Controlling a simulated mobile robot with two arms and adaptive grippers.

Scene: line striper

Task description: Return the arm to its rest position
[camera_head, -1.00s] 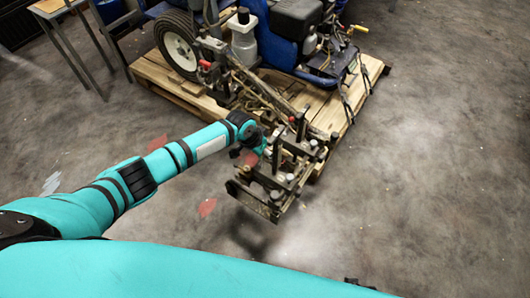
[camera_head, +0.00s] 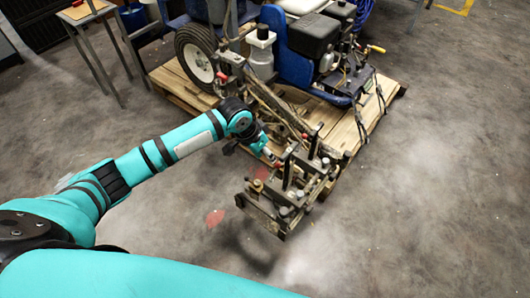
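My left arm, teal with black joints, comes in from the left. Its hand end, with the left gripper (camera_head: 270,156), is at the near-left side of the line striper's front metal assembly (camera_head: 290,190). The fingers are small and dark against the machine parts, so I cannot tell whether they are open, shut or touching it. The line striper (camera_head: 300,45), with blue, black and metal parts, stands on a wooden pallet (camera_head: 172,88). Its front assembly sticks out past the pallet's near edge. My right gripper is not in view.
A small table (camera_head: 88,12) with metal legs stands at the upper left, beside a blue bucket (camera_head: 133,18). The grey concrete floor (camera_head: 430,190) is clear to the right and in front. A red patch (camera_head: 214,217) marks the floor near the assembly.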

